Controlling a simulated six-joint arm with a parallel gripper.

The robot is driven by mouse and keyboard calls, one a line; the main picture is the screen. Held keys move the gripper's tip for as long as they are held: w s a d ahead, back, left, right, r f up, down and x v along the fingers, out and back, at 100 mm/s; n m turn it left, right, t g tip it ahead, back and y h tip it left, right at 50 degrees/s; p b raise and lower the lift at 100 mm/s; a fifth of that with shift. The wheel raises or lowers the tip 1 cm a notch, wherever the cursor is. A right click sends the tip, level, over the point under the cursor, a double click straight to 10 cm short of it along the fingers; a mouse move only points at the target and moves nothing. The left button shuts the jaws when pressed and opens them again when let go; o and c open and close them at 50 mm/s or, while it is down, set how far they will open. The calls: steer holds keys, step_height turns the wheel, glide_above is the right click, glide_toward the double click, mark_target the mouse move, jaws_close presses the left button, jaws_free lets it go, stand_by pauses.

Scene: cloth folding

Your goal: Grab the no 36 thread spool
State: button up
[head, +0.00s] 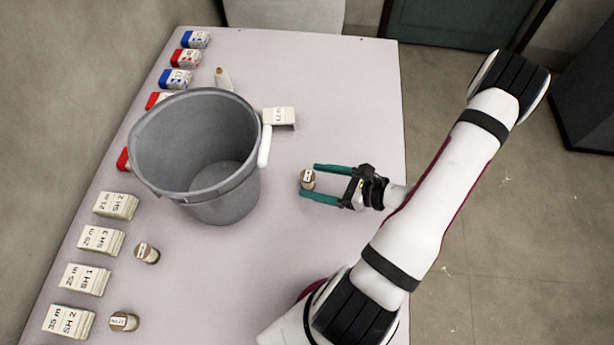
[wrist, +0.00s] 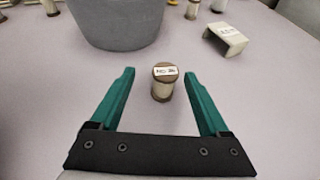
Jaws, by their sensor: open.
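A small thread spool (head: 307,179) with brown ends, pale thread and a white top label stands upright on the table. In the wrist view the spool (wrist: 163,83) stands between and just ahead of the fingertips; its label seems to read "NO 36", though the print is small. My gripper (head: 307,180) is open, with teal fingers on either side of the spool. In the wrist view my gripper (wrist: 158,75) shows a gap between each finger and the spool. Other spools (head: 147,253) (head: 124,321) stand at the front left.
A large grey bucket (head: 215,205) stands left of the spool. Labelled card stacks (head: 116,205) and red and blue boxes (head: 175,79) line the left edge. The table (head: 330,80) is clear at the back right.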

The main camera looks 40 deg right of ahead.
mark_target(298, 182)
steer(key=x, duration=0.6)
steer(key=shift+w+d+f, duration=0.2)
steer(key=shift+d, duration=0.1)
jaws_close()
